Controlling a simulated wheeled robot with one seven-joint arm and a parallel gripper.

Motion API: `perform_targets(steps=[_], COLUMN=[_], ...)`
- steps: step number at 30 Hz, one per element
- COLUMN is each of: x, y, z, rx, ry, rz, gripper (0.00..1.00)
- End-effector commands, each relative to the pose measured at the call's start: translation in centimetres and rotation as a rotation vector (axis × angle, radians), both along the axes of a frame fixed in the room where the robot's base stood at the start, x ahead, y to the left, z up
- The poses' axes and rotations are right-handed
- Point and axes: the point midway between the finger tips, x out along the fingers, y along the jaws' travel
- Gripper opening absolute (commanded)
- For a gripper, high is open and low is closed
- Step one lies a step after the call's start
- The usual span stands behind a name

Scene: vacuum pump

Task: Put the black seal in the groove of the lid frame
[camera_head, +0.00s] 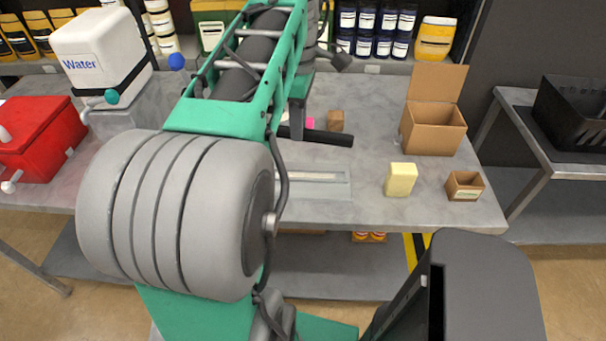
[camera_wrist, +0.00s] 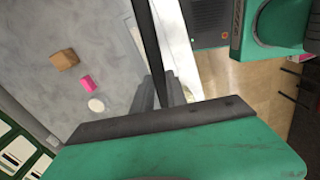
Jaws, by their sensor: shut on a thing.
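The black seal (camera_head: 318,136) is a long straight dark bar in the head view, standing out to the right from behind my green arm. In the wrist view the seal (camera_wrist: 153,42) runs from the top edge down to my gripper (camera_wrist: 160,94). The grey fingers are shut on the seal. The lid frame (camera_head: 340,188) is a flat grey piece with a long pale slot, lying on the table in front of the seal in the head view. My arm hides its left part. The seal appears raised above the table and apart from the frame; its exact height is unclear.
On the grey table (camera_head: 375,215) are a pink block (camera_head: 309,123), a brown block (camera_head: 335,121), a yellow block (camera_head: 400,179), an open carton (camera_head: 433,128) and a small box (camera_head: 465,186). A red box (camera_head: 38,140) and a water canister (camera_head: 100,55) stand left. Bottles line the back.

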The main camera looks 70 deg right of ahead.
Motion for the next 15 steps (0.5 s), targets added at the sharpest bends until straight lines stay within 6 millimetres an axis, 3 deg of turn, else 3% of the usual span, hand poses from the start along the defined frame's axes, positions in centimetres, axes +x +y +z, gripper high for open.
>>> perform_targets(steps=[3, 9, 12, 15], x=[-1.9, -2.3, -2.4, -2.2], y=[3.4, 8.3, 9.7, 9.0], z=[-0.1, -2.2, -2.8, -3.1], rx=[-0.003, 0.001, 0.0, 0.005], ry=[0.0, 0.0, 0.0, 0.0], rz=[-0.031, 0.053, 0.116, 0.155], gripper=[0.0, 0.0, 0.0, 0.0])
